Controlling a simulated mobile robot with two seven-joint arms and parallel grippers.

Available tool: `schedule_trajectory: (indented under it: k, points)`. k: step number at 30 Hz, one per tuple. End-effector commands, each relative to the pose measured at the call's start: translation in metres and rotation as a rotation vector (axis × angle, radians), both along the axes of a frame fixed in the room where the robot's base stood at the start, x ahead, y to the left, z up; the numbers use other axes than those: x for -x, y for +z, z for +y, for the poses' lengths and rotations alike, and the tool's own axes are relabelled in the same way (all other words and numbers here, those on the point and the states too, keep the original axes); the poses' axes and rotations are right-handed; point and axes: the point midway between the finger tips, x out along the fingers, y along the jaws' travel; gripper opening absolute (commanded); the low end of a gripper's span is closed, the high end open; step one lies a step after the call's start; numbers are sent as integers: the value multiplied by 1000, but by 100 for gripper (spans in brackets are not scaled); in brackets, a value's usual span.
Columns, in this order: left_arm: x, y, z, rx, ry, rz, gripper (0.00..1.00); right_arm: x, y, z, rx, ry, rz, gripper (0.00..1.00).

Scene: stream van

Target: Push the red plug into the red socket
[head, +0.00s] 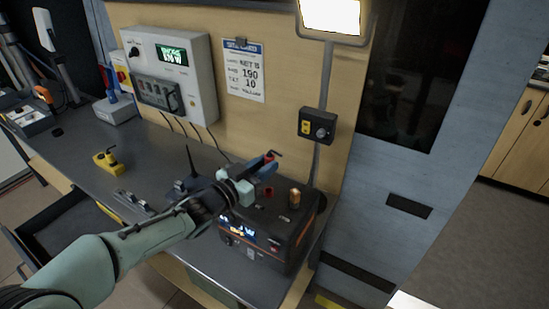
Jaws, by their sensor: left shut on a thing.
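My left gripper (258,172) is over the dark power box (290,245), its arm coming in from the lower left. It is shut on the red plug (269,155), of which only a small red part with a short black lead shows; the fingers hide the rest. The red socket (269,190) is a small red ring on top of the power box, just below the gripper in the picture. The plug looks apart from the socket, but the exact height between them is hard to tell. My right gripper is not in view.
An orange-brown post (295,198) stands on the power box, right of the socket. A yellow block (108,162) and metal parts lie on the grey bench (75,155). A wall panel with green display (172,55) and a black switch box (317,126) are behind.

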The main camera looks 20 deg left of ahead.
Motion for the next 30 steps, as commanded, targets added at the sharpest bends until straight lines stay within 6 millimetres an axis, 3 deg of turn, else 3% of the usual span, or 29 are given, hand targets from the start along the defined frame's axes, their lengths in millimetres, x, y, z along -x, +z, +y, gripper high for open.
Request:
schedule_trajectory:
  k: [12, 30]
  points:
    - [1, 0, 1, 0, -4, 1, 0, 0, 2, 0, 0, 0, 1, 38]
    - [1, -45, 1, 1, -3, 1, 0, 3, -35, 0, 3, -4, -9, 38]
